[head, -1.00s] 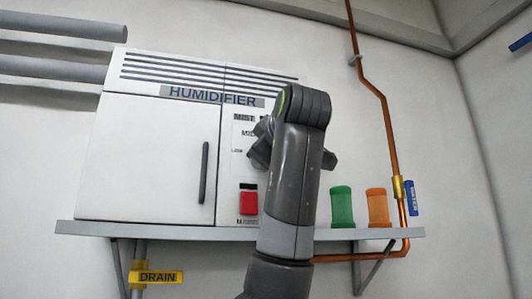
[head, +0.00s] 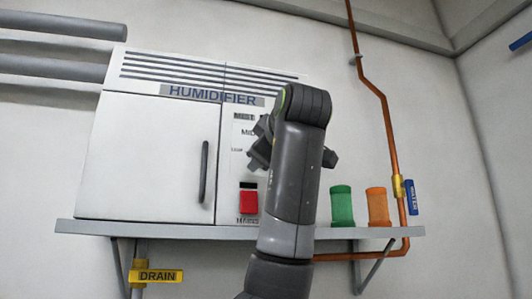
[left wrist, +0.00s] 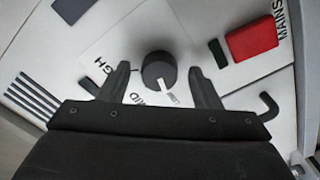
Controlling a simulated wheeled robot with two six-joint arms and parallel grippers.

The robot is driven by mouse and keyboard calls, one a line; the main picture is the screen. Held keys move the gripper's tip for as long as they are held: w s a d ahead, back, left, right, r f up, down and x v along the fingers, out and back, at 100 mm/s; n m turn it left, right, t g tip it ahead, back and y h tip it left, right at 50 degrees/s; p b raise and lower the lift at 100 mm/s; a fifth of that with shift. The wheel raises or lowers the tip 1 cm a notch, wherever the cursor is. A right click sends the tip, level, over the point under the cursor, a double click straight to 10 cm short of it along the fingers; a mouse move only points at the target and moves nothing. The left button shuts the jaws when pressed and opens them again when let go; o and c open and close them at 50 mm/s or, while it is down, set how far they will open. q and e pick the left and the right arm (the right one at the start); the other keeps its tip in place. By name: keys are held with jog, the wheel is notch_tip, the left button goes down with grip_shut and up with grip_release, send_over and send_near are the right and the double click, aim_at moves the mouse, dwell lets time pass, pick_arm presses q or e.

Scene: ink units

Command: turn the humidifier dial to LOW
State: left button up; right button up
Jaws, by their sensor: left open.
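The humidifier (head: 150,150) is a white cabinet on a shelf, with a label strip at the top. Its dark round dial (left wrist: 157,66) shows in the left wrist view; in the head view my left arm hides it. The dial's white pointer (left wrist: 163,84) points down and slightly right in the wrist view, right of the MID label (left wrist: 137,98). A HIGH label (left wrist: 98,66) is partly hidden at left. A small label beyond the pointer is hard to read. My left gripper (left wrist: 160,69) is open, with one finger on each side of the dial; contact is unclear. My right gripper is out of view.
A red MAINS switch (left wrist: 252,39), also in the head view (head: 248,202), sits below the dial. A dark door handle (head: 204,172) is left of the panel. Green (head: 342,206) and orange (head: 378,207) containers stand on the shelf (head: 180,232) near a copper pipe (head: 389,130).

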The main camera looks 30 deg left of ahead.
pick_arm(q)
jog(key=b+v, duration=0.5)
jog(key=v, duration=1.2)
jog(key=shift+s, duration=0.2)
jog(key=shift+d, duration=0.1)
